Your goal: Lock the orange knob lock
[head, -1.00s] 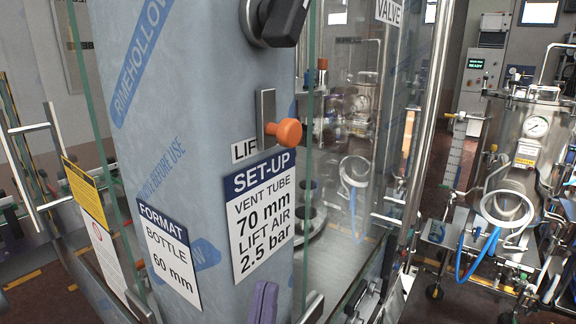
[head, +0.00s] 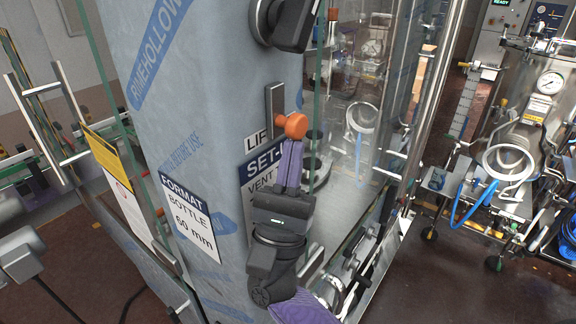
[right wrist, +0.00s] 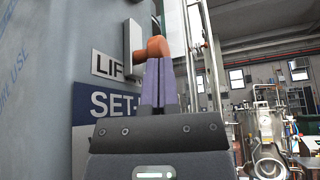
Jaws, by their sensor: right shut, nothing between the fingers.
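The orange knob (head: 296,125) sits on a grey metal plate (head: 275,104) on the film-wrapped column, above the set-up sign. The knob also shows in the right wrist view (right wrist: 157,47), with the plate (right wrist: 133,50) to its left. My right gripper (head: 291,146) points up from below, its purple fingers shut and empty. Its fingertips are just under or against the knob; I cannot tell whether they touch. The fingers and wrist cover much of the set-up sign (head: 258,185). My left gripper is not in view.
A black handle (head: 290,22) sticks out of the column above the knob. Glass panels and a steel post (head: 432,110) stand to the right. A format sign (head: 190,215) is on the column's left. A steel tank cart (head: 535,140) stands farther right.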

